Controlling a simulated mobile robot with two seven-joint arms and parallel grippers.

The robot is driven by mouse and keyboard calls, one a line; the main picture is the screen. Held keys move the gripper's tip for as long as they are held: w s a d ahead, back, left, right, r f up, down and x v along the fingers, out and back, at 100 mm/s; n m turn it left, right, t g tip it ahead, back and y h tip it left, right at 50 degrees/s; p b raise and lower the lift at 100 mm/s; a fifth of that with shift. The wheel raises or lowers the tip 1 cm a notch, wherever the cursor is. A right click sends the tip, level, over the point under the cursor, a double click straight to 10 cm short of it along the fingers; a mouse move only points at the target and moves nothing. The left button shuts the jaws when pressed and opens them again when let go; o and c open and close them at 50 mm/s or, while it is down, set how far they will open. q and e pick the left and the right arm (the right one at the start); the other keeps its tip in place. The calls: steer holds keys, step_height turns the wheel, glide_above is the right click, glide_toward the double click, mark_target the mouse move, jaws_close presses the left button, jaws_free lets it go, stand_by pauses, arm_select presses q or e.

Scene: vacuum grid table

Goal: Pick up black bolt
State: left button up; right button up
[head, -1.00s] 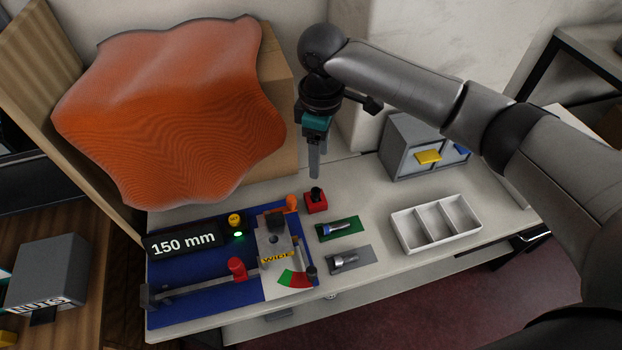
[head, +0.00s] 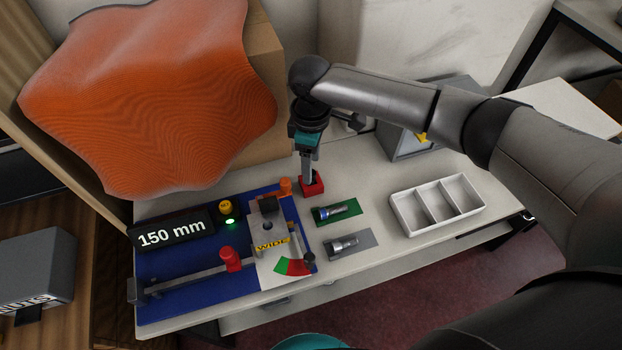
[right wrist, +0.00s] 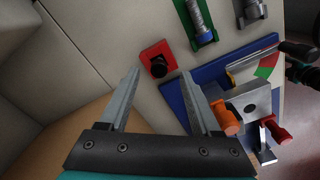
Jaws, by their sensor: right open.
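The black bolt (right wrist: 158,68) stands in a red square holder (right wrist: 157,60) in the right wrist view, its dark head toward the camera. In the head view the red holder (head: 313,187) sits on the table, and my gripper's fingers hide most or all of the bolt. My right gripper (head: 307,178) points down over the holder. In the right wrist view the right gripper (right wrist: 160,74) is open, with the bolt showing between its two fingertips. Whether the fingers reach down beside the bolt I cannot tell. My left gripper is not in view.
A blue-tipped bolt on a green plate (head: 353,208) and a silver bolt on a grey plate (head: 367,238) lie nearby. A measuring fixture (head: 265,228) with an orange knob (head: 286,186) stands close left. A white three-part tray (head: 396,214) is at right.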

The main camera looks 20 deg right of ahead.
step_height(320, 180, down, 4)
steer(key=shift+b, duration=0.7)
steer(key=shift+c, duration=0.2)
steer(key=c, duration=0.6)
jaws_close()
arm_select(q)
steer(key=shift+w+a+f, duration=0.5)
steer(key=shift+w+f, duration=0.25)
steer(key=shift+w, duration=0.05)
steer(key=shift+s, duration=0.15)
arm_select(e)
steer(key=shift+w, duration=0.1)
